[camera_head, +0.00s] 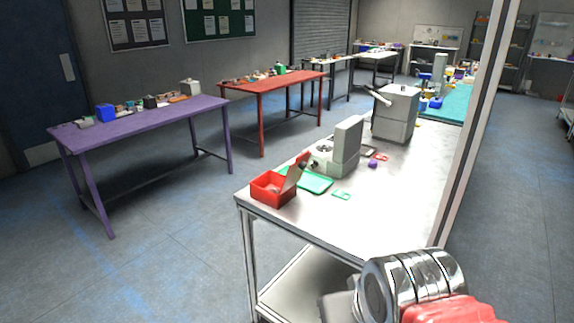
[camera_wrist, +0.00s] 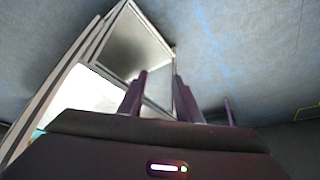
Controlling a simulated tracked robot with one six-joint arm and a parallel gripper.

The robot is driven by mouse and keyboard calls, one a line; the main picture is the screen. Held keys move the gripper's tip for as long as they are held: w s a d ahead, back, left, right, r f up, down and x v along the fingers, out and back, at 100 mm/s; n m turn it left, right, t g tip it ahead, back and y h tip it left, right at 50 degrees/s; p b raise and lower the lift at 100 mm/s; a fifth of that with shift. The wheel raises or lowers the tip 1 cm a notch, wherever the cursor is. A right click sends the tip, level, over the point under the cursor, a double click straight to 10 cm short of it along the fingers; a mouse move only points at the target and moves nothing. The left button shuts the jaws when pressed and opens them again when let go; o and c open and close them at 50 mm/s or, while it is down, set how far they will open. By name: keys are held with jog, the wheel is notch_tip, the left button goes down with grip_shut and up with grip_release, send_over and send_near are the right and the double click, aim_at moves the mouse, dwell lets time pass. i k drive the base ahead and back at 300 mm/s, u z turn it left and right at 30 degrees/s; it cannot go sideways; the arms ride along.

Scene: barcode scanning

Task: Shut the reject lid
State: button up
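The red reject box (camera_head: 268,191) stands at the near left corner of the white table. In the head view the gripper itself is out of sight; only part of my arm shows at the bottom right.
A green tray (camera_head: 318,184) lies right beside the box, with a grey scanner-like device (camera_head: 346,146) behind it. A small green card (camera_head: 341,195) and a purple item (camera_head: 373,164) lie nearby. The front of the white table (camera_head: 385,212) is clear. A pale post rises at the right.

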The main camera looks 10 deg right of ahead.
aim_at(295, 171)
jog(key=i, duration=0.25)
jog(key=z, duration=0.05)
jog(key=k, duration=1.3)
jog(key=u, duration=0.6)
jog(key=i, duration=2.25)
jog(key=z, duration=0.35)
